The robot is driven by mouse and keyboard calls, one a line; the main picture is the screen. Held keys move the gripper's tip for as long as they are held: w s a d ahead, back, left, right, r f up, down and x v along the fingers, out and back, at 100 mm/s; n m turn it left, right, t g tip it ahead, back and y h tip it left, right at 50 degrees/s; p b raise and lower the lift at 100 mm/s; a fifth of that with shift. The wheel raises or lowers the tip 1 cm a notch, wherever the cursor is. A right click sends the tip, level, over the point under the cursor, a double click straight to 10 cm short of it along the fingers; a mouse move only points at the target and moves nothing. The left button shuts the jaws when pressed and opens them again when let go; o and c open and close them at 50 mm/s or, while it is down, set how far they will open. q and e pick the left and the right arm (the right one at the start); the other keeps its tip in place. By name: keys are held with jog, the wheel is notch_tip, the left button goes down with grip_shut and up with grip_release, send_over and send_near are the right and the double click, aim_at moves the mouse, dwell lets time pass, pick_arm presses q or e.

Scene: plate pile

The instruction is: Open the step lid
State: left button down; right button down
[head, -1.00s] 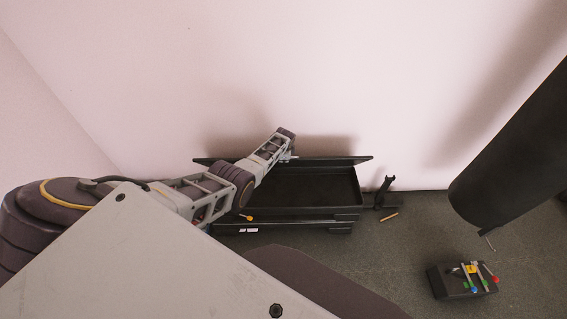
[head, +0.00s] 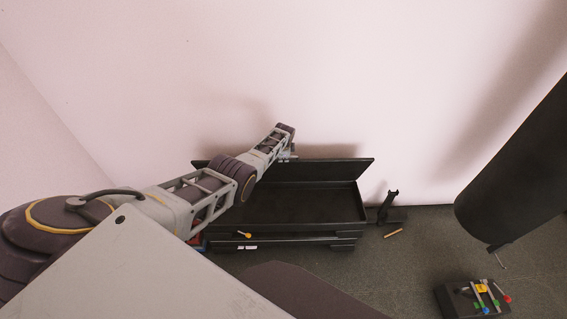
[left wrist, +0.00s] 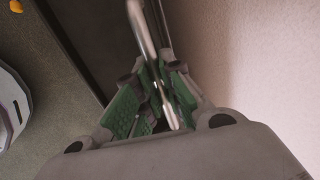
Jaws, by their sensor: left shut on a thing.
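The black step box (head: 285,241) stands on the floor against the wall. Its lid (head: 330,171) is raised at the back, close to the wall, and the dark inside of the box shows. My left gripper (head: 288,153) is at the top edge of the lid, near its middle. In the left wrist view my left gripper (left wrist: 155,95) is shut on a shiny metal handle (left wrist: 143,28), with the green finger pads on both sides of it. My right gripper is not in view.
A small yellow-tipped thing (head: 244,235) shows at the box front. A large black cylinder (head: 515,165) fills the right edge.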

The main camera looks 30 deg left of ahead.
pick_arm(q)
jog(key=shift+w+a+r, duration=0.25)
jog(key=shift+w+a, duration=0.2)
jog(key=shift+w, duration=0.25)
jog(key=c, duration=1.5)
grip_release()
jog(key=shift+c, duration=0.2)
jog(key=shift+s+r, duration=0.1)
jog(key=shift+r, duration=0.25)
jog(key=v, duration=1.1)
jog(key=shift+r+b, duration=0.1)
jog(key=shift+b, duration=0.2)
